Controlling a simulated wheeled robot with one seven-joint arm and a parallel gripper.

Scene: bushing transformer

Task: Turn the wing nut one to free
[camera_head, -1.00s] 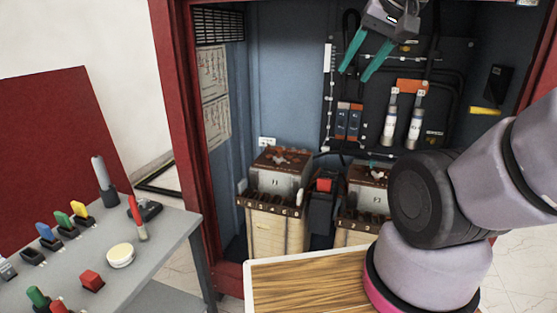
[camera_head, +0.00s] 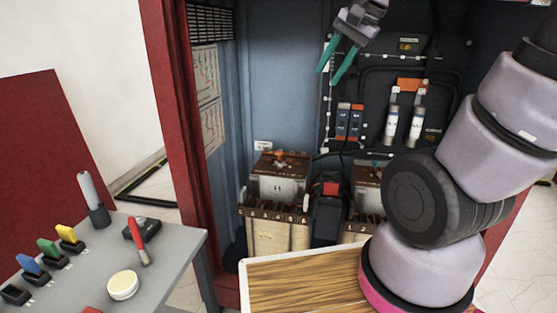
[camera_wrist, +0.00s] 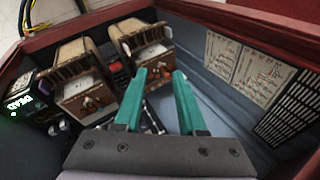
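Two transformers with pale ribbed bodies stand low in the cabinet, a left one (camera_head: 279,187) and a right one (camera_head: 366,182) partly hidden behind my arm. A small orange wing-nut-like piece (camera_head: 278,158) sits on top of the left one. Reddish fittings show on both tops in the wrist view, too small to tell apart. My gripper (camera_head: 328,78) has teal fingers, spread apart and empty, high above the transformers and pointing down-left. In the wrist view, the open fingers (camera_wrist: 160,75) reach toward the transformer on that view's right (camera_wrist: 141,42), visibly apart from it.
A dark block with a red top (camera_head: 329,205) stands between the transformers. The back panel (camera_head: 434,68) carries fuses and cables. The red cabinet frame (camera_head: 185,150) borders the left. A grey table (camera_head: 175,255) with coloured tools is at lower left; a wooden top (camera_head: 300,285) lies in front.

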